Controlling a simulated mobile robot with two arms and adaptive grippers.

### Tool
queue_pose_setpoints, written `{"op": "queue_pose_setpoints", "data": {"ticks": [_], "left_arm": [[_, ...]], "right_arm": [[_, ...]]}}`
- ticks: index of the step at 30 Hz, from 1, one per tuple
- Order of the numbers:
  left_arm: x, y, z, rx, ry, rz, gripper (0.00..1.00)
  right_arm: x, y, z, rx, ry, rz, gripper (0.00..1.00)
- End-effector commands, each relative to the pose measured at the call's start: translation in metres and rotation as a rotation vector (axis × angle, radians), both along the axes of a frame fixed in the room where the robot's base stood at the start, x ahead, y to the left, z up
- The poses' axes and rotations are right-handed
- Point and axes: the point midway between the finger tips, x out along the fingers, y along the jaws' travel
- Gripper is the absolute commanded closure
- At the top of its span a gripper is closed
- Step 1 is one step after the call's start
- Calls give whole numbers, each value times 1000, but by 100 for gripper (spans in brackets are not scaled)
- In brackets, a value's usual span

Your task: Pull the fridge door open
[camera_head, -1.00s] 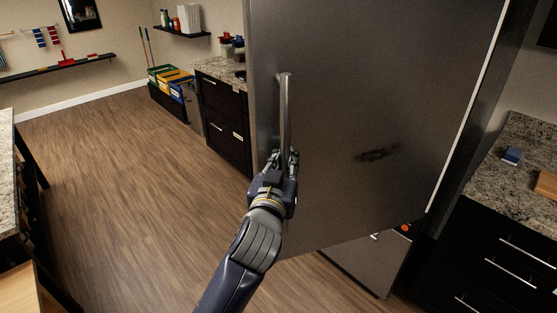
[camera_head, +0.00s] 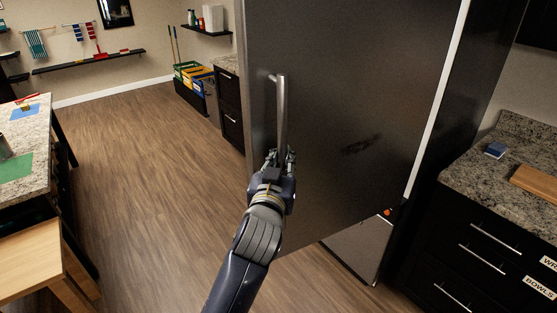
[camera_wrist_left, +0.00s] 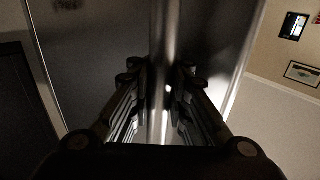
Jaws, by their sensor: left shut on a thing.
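The fridge door (camera_head: 340,110) is a large dark grey panel in the middle of the head view, swung partly out from the fridge body. A dark smudge marks its face. Its vertical metal handle (camera_head: 282,115) is near the door's left edge. My left gripper (camera_head: 279,160) is shut around the lower part of the handle. In the left wrist view the handle (camera_wrist_left: 161,50) runs between the two fingers of the gripper (camera_wrist_left: 158,110). The door's inside is hidden from the head camera. My right gripper is not in view.
A granite counter (camera_head: 470,175) with black drawers stands at the right, holding a blue item (camera_head: 495,150) and a wooden board (camera_head: 535,182). An island counter (camera_head: 35,135) stands at the left. The wood floor (camera_head: 155,170) between is clear. Colored bins (camera_head: 190,75) stand at the back.

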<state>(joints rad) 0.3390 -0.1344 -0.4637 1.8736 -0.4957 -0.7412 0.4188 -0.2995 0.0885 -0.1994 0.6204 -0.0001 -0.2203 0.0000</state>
Motion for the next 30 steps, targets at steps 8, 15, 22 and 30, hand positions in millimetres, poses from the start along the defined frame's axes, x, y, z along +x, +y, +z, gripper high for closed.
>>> {"op": "queue_pose_setpoints", "data": {"ticks": [8, 15, 22, 30], "left_arm": [[2, 2, -2, 10, 1, 12, 100], [2, 3, -2, 10, 3, 12, 100], [2, 0, -2, 6, 1, 8, 62], [0, -1, -1, 3, 0, 3, 62]], "right_arm": [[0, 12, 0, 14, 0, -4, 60], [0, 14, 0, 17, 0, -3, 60], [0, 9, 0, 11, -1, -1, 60], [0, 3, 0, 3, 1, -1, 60]]}}
